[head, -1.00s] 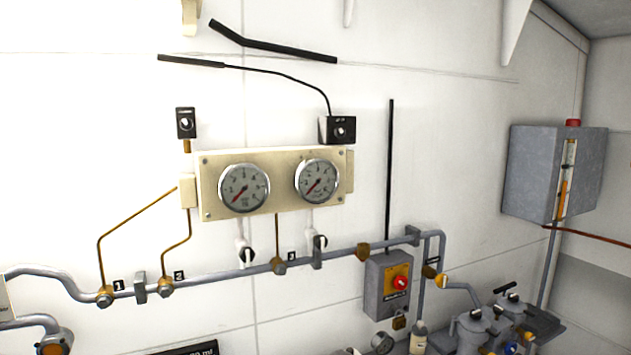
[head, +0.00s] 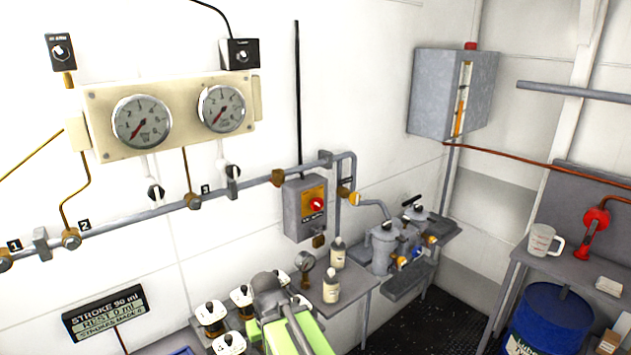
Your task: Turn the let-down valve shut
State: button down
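I cannot tell which fitting is the let-down valve; no label reading that is legible. Valve fittings in the head view include brass fitting 1 (head: 5,261), brass fitting 2 (head: 70,239) and fitting 3 (head: 193,201) on the grey wall pipe. Black knobs (head: 156,192) hang under the gauge panel (head: 100,98). Its left gauge (head: 142,122) and right gauge (head: 222,108) have red needles pointing to the lower left. A green and grey body (head: 286,325) stands at the bottom edge, cut off; what it is I cannot tell. My gripper is not in view.
Twin grey canisters (head: 383,249) stand on a shelf. White bottles (head: 331,287) are on the bench. A blue drum (head: 549,325) and a jug (head: 540,240) are right. Dark floor (head: 420,325) shows between.

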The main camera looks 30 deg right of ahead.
aim_at(354, 197)
jog(key=u, duration=1.35)
jog(key=k, duration=1.35)
jog(key=z, duration=0.65)
jog(key=i, duration=1)
jog(key=z, duration=0.1)
